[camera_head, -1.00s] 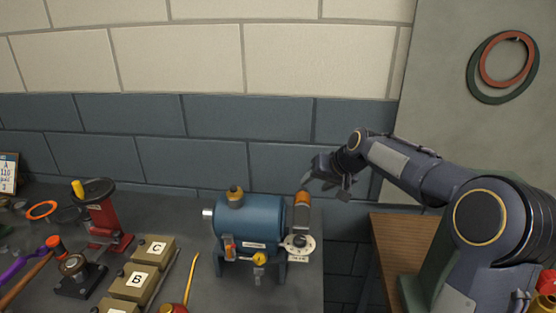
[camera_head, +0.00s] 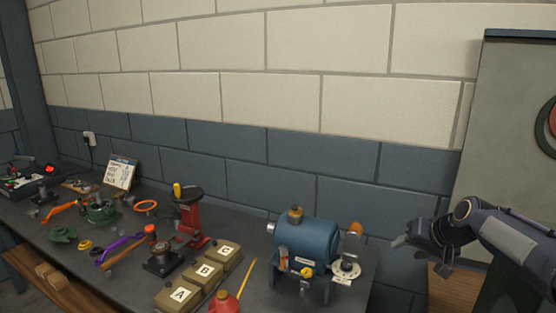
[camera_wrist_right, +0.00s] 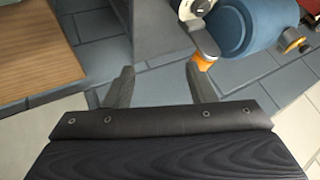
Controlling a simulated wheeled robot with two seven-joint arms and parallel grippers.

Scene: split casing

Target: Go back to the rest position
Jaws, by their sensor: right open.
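My right gripper (camera_head: 408,241) is open and empty in the head view, to the right of the blue motor-like casing (camera_head: 306,240) and past the bench's right end. In the right wrist view its two fingers (camera_wrist_right: 158,88) stand apart with nothing between them. The blue casing also shows in the wrist view (camera_wrist_right: 243,30), beyond the right finger. An orange-tipped part (camera_head: 355,229) stands at the casing's right end, above a round pale dial (camera_head: 346,268). My left gripper is not in view.
The grey bench (camera_head: 240,291) holds boxes A (camera_head: 178,295), B (camera_head: 204,272) and C (camera_head: 225,254), a red press (camera_head: 190,218) and loose tools. A wooden surface (camera_wrist_right: 42,45) lies beyond the bench's right end. The floor shows in the gap.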

